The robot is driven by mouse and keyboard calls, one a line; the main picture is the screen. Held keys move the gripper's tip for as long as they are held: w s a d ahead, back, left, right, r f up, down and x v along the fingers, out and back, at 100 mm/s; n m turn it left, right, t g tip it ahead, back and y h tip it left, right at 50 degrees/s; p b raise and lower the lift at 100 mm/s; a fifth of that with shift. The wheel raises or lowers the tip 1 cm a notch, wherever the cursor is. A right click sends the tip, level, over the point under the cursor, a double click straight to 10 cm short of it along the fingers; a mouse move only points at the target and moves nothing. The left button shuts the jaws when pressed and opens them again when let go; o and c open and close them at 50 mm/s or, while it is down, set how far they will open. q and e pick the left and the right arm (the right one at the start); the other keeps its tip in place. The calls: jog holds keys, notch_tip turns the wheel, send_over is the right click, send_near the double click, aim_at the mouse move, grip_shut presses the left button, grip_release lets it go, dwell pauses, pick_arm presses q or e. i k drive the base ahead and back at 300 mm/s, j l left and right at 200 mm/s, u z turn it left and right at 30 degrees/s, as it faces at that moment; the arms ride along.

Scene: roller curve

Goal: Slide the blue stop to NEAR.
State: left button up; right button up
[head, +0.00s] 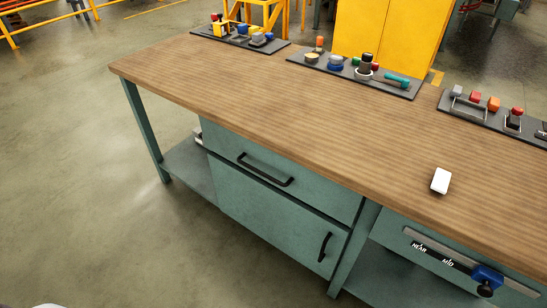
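The blue stop (488,276) sits on a grey slotted rail (520,288) on the front of the bench, at the lower right of the head view. A black knob (485,290) hangs at the stop's lower front. A dark label strip on the rail reads NEAR at its left and MID to the right of that. The stop is to the right of the MID mark. Any label behind or beyond the stop cannot be read. Neither of my grippers is in view.
The wooden bench top (250,95) is mostly clear. A small white block (440,181) lies on it above the rail. Dark trays with several small parts line the back edge. A drawer handle (265,171) and a door handle (325,247) stick out at the front.

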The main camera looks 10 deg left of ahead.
aim_at(491, 279)
jog(key=l+z, duration=0.1)
jog(key=z, duration=0.3)
jog(key=k+l+z, duration=0.1)
jog(key=z, duration=0.35)
jog(key=l+z, duration=0.1)
jog(key=z, duration=0.3)
jog(key=u, duration=1.4)
jog(key=z, duration=1.4)
